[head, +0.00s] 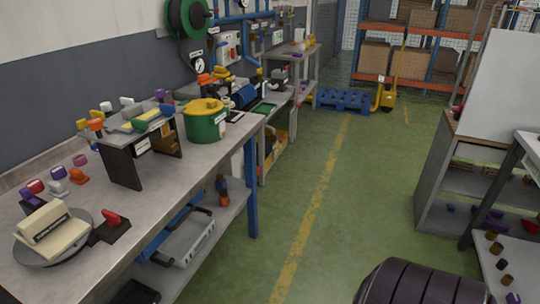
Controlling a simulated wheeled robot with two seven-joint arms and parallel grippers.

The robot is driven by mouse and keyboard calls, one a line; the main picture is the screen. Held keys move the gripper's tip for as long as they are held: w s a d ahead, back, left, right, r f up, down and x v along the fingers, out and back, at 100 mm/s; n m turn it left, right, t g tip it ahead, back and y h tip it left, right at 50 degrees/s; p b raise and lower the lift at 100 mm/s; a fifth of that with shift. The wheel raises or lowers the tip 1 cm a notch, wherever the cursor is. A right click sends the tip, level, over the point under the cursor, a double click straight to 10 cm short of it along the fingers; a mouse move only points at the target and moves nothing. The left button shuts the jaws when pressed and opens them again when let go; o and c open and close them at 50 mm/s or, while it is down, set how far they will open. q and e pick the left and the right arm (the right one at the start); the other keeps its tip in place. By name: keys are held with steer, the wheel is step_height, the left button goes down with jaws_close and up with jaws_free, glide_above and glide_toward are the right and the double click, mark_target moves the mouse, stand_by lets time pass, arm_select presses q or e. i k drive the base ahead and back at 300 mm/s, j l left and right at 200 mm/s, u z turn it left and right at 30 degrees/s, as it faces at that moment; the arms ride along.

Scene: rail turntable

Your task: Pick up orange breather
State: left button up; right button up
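Several small orange parts show, and I cannot tell for sure which is the orange breather. One orange part (78,176) lies on the grey workbench (205,150) at the left, beside purple, red and white parts. Another orange-topped part (96,125) is at the left end of a small raised stand (122,165). More orange (204,79) shows behind the green drum with a yellow lid (205,122). Neither of my grippers is in view. A dark ribbed rounded shape at the bottom right may be part of my own arm.
A round turntable (30,252) with cream blocks (50,232) sits at the bench's near left, beside a black block with a red knob (110,224). The green floor is clear between the bench and the right shelving (455,195).

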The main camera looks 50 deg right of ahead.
mark_target(224, 201)
steer(key=z, duration=1.2)
